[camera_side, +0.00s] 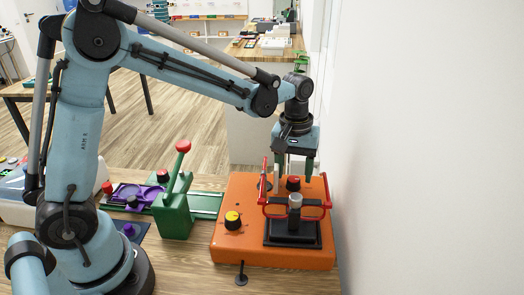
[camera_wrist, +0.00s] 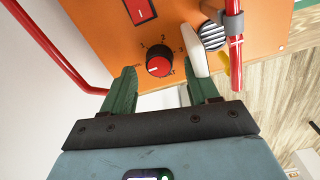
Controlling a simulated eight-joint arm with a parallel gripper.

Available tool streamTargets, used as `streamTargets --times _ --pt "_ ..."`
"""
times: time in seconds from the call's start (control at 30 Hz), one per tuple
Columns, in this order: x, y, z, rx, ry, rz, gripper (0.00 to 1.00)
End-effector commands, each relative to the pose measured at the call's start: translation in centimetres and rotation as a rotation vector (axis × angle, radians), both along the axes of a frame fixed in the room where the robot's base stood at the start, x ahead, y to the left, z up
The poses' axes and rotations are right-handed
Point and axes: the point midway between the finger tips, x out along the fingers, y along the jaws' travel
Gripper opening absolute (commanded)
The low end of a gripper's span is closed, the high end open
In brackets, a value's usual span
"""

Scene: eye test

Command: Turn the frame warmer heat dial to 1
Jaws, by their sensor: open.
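The orange unit (camera_side: 225,250) stands on the table beside the wall, and its panel (camera_wrist: 105,40) fills the upper wrist view. A black dial with a red cap (camera_wrist: 158,62) sits on it, with 1, 2 and 3 printed around its upper side; it also shows in the side view (camera_side: 293,183). A pale mark is on the cap, but which number it points to is unclear. My gripper (camera_side: 294,174) is open above this dial, pointing down. In the wrist view, the green fingers of my gripper (camera_wrist: 162,82) are apart, one on each side below the dial, holding nothing.
A black dial with a yellow cap (camera_side: 233,219) is at the unit's left. A white lever (camera_wrist: 195,50) is close to the right finger. A green press (camera_side: 174,212) stands left; the wall is close right.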

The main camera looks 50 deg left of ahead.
Motion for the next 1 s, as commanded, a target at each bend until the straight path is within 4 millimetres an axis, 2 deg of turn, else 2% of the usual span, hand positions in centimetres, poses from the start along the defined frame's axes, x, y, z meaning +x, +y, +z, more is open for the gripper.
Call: streamTargets --times 0.2,0.5,0.87,1.0 --pt "0.0 -0.1 -1.5 0.000 0.000 0.000 0.59" --pt "0.0 -0.1 -1.6 0.000 0.000 0.000 0.59" --pt "0.0 -0.1 -1.6 0.000 0.000 0.000 0.04" --pt "0.0 -0.1 -1.6 0.000 0.000 -0.005 0.04"
